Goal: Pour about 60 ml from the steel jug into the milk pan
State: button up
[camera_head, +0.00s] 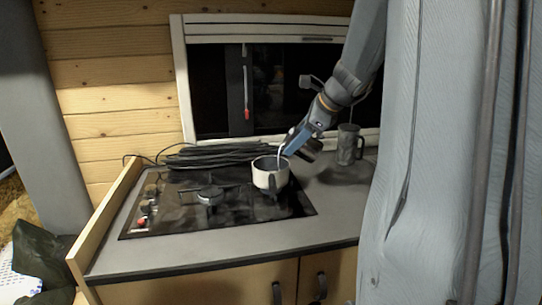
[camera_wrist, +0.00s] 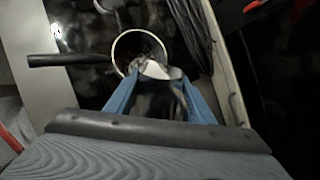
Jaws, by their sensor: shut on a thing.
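The milk pan (camera_head: 265,180) is pale with a dark inside and stands upright on the hob's right part. In the wrist view the pan (camera_wrist: 117,50) shows from above, its dark handle (camera_wrist: 55,60) pointing left. My gripper (camera_head: 297,142) is shut on the steel jug (camera_head: 312,151), above and right of the pan. In the wrist view my gripper's blue fingers (camera_wrist: 160,100) are on both sides of the jug, which is tilted with its mouth over the pan's rim. A pale streak shows at the mouth, down towards the pan. The liquid level in the pan cannot be told.
A grey mug-like vessel (camera_head: 349,146) stands on the counter right of the jug. A coil of black cable (camera_head: 215,155) lies behind the hob (camera_head: 165,215), below the window. The counter's front strip (camera_head: 200,257) is clear.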

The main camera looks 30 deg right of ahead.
jog(key=shift+w+a+r+g+h+p, duration=0.15)
jog(key=shift+r+g+h+p, duration=0.4)
jog(key=shift+p, duration=0.95)
dwell(0.4)
jog(key=f+b, duration=0.1)
jog(key=b, duration=0.1)
jog(key=f+t+y+b, duration=0.1)
jog(key=b, duration=0.1)
jog(key=shift+d+t, duration=0.25)
jog(key=shift+d, duration=0.1)
jog(key=shift+s+d+f+t+y+b, duration=0.1)
jog(key=shift+s+f+t+y+b, duration=0.15)
jog(key=shift+y+b, duration=0.55)
jog(key=shift+m+t+b, duration=0.25)
jog(key=shift+m+b, duration=0.05)
jog(key=shift+b, duration=0.1)
jog(key=shift+r, duration=0.2)
jog(key=shift+s+d+f+t+y+b, duration=0.1)
jog(key=shift+d+f+t+y+b, duration=0.1)
jog(key=shift+f+t+y+b, duration=0.3)
jog(key=shift+s+d+m+t+y, duration=0.25)
jog(key=shift+d+m+t+y, duration=0.05)
jog(key=shift+y, duration=0.35)
jog(key=shift+r, duration=0.1)
jog(key=shift+b, duration=0.3)
